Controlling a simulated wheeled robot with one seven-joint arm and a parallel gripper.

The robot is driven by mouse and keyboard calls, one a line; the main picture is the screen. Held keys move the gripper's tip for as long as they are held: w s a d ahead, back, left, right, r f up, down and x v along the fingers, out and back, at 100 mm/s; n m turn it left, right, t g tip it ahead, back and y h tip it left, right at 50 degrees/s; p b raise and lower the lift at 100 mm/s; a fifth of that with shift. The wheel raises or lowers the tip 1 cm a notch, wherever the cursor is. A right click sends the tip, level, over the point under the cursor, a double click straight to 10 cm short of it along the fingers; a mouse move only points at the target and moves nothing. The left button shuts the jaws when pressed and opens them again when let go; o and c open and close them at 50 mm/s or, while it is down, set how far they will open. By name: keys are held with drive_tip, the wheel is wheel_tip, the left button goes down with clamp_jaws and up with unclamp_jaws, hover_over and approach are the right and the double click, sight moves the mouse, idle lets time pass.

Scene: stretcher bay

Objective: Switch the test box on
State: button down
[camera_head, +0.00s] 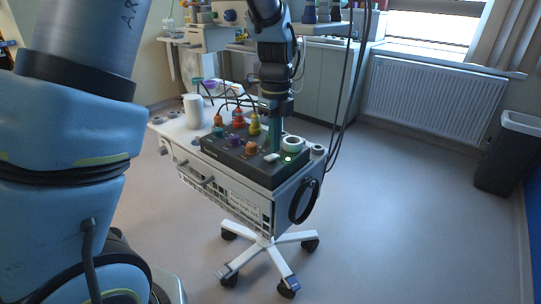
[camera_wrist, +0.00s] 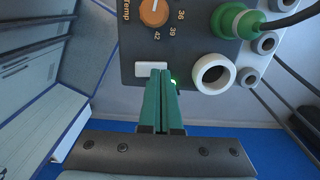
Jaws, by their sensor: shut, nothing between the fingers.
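The test box (camera_head: 240,160) is a dark box with coloured knobs and plugs on top of a white wheeled cart. Near its front right corner is a white rocker switch (camera_head: 271,157), which shows just left of my fingertips in the wrist view (camera_wrist: 146,69). Beside the switch a small green light (camera_head: 288,159) glows; it also shows just right of my fingers in the wrist view (camera_wrist: 174,82). My gripper (camera_wrist: 160,71) is shut and empty, with its green fingertips at the right end of the switch. I cannot tell whether they touch it.
An orange temperature knob (camera_wrist: 154,12), a white ring (camera_wrist: 212,74) and a green plug with a cable (camera_wrist: 238,22) are close to my fingers. A white cylinder (camera_head: 193,111) stands on the cart (camera_head: 166,128). Floor to the right is clear up to the radiator (camera_head: 436,100) and bin (camera_head: 507,155).

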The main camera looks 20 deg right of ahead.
wheel_tip(320, 180, up, 6)
drive_tip(key=p, duration=0.4)
drive_tip(key=shift+r, duration=0.1)
idle(0.5)
drive_tip(key=s+a+n, duration=0.2)
drive_tip(key=a+n, duration=1.2)
drive_tip(key=a, duration=0.1)
drive_tip(key=s+a+f+n+t, duration=0.1)
drive_tip(key=s+a+n, duration=0.1)
drive_tip(key=a+n, duration=1.3)
drive_tip(key=shift+f+t, duration=0.2)
drive_tip(key=shift+t, duration=0.1)
drive_tip(key=c, duration=1.5)
unclamp_jaws()
drive_tip(key=shift+a, duration=0.1)
